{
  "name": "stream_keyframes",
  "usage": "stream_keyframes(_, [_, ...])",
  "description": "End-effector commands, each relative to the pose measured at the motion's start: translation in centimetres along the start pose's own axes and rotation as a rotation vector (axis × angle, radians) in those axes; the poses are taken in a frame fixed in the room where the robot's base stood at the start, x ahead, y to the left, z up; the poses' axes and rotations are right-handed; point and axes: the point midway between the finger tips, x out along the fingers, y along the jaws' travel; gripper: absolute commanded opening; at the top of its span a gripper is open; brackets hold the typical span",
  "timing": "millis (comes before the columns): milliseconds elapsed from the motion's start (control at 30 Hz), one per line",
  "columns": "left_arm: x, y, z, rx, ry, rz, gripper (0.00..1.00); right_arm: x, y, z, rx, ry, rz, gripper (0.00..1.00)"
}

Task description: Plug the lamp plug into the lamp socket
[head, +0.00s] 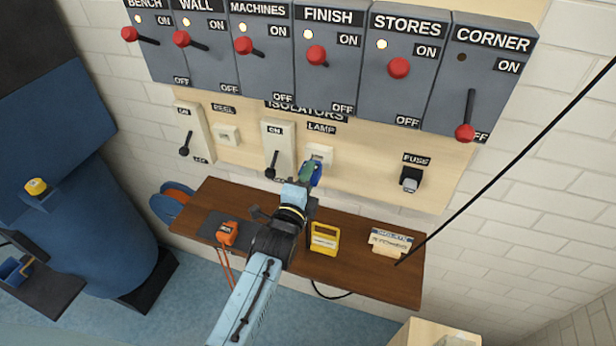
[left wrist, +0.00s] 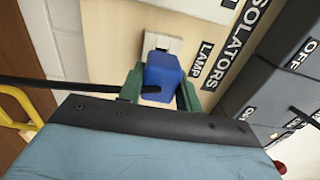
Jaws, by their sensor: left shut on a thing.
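The lamp socket (head: 322,151) is a white box on the wooden board under the LAMP label. In the left wrist view its pale face (left wrist: 160,42) shows just beyond the plug. The lamp plug (head: 316,176) is blue and sits right at the socket's front. My left gripper (head: 307,173) has green fingers and is shut on the plug. The left wrist view shows the plug (left wrist: 166,78) between the fingers, overlapping the socket's edge. I cannot tell how far its pins are in. My right gripper is not in view.
A row of grey switch boxes (head: 331,60) with red-knobbed levers runs above. A lamp isolator (head: 278,146) stands left of the socket, a fuse holder (head: 411,179) to the right. The brown shelf (head: 350,262) below holds a yellow device (head: 324,239) and an orange device (head: 227,233).

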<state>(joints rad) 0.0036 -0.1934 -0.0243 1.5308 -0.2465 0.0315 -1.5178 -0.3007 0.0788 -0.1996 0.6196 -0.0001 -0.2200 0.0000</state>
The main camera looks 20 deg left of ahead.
Motion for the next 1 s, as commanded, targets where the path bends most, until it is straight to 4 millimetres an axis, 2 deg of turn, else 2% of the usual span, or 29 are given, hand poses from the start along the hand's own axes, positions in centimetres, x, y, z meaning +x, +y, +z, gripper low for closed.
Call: stream_keyframes(1000, [0.57,0.04,0.00,0.000,0.000,-0.001,0.07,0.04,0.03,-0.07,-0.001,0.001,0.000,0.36])
